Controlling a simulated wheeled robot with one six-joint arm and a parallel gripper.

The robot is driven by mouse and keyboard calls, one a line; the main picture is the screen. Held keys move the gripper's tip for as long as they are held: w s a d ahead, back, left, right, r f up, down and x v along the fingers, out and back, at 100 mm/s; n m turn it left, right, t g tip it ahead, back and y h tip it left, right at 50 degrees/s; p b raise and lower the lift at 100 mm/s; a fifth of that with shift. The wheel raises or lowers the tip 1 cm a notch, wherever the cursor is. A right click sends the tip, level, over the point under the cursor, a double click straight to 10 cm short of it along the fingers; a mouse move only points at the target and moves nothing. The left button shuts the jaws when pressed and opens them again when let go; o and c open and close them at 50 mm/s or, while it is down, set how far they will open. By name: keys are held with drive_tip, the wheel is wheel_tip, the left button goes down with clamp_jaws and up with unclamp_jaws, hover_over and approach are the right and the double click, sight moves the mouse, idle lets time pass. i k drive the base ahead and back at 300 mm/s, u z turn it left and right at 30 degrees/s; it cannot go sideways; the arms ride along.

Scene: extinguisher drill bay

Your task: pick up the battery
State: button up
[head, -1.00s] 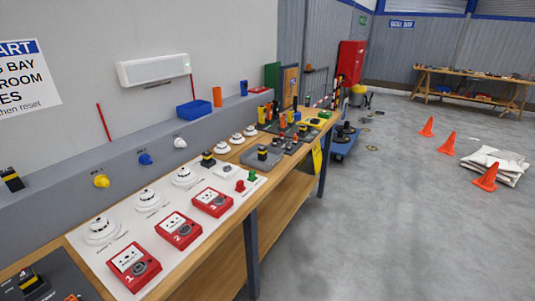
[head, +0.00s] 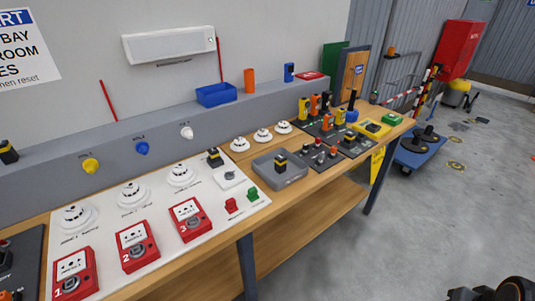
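Several small black blocks with a yellow band look like batteries. One block (head: 280,162) stands in a grey tray (head: 297,178) on the workbench. Another block (head: 214,157) stands at the back of the white panel, and a third (head: 8,152) is on the grey ledge at the far left. I cannot tell which one the task means. A dark part of my arm, seemingly my gripper (head: 470,294), enters at the bottom right corner, cut off by the frame. It is far from all the blocks, and whether its fingers are open is not clear.
The white panel (head: 240,203) holds red numbered call points (head: 137,246) and round white detectors (head: 132,193). A blue bin (head: 216,94) sits on the ledge. Bottles and tools crowd the bench's far end. A blue trolley (head: 418,155) stands beyond it.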

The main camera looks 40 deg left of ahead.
sight(280, 160)
drive_tip(key=u, duration=0.8)
drive_tip(key=i, duration=1.05)
drive_tip(key=u, duration=1.25)
drive_tip(key=i, duration=0.25)
drive_tip(key=u, duration=0.2)
